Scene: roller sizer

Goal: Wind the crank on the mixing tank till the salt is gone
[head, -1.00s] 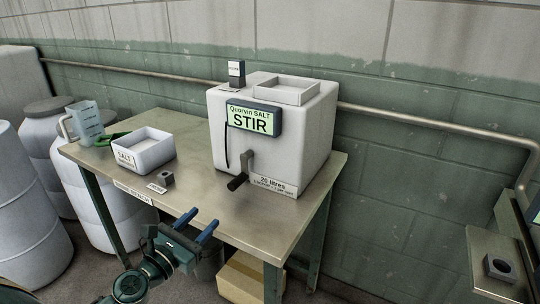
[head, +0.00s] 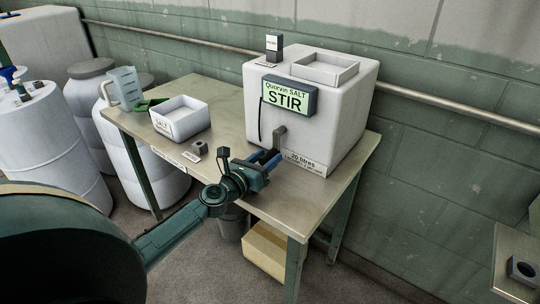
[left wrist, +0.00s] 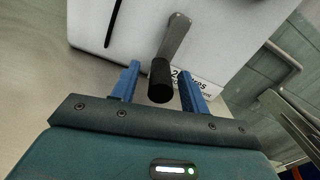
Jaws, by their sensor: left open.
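In the left wrist view, the crank's grey arm (left wrist: 175,40) ends in a black handle (left wrist: 161,82). My left gripper (head: 268,156) is at the tank's front. In the left wrist view the blue fingers of my left gripper (left wrist: 160,84) are open on either side of the black handle, with a gap on both sides. The salt inside the tank is hidden. My right gripper is out of view.
A white box labelled SALT (head: 181,118), a measuring jug (head: 124,88) and a small grey block (head: 200,149) are on the table (head: 232,108) left of the tank. A cardboard box (head: 266,250) and a bucket (head: 233,224) sit underneath. White drums (head: 40,130) stand at left.

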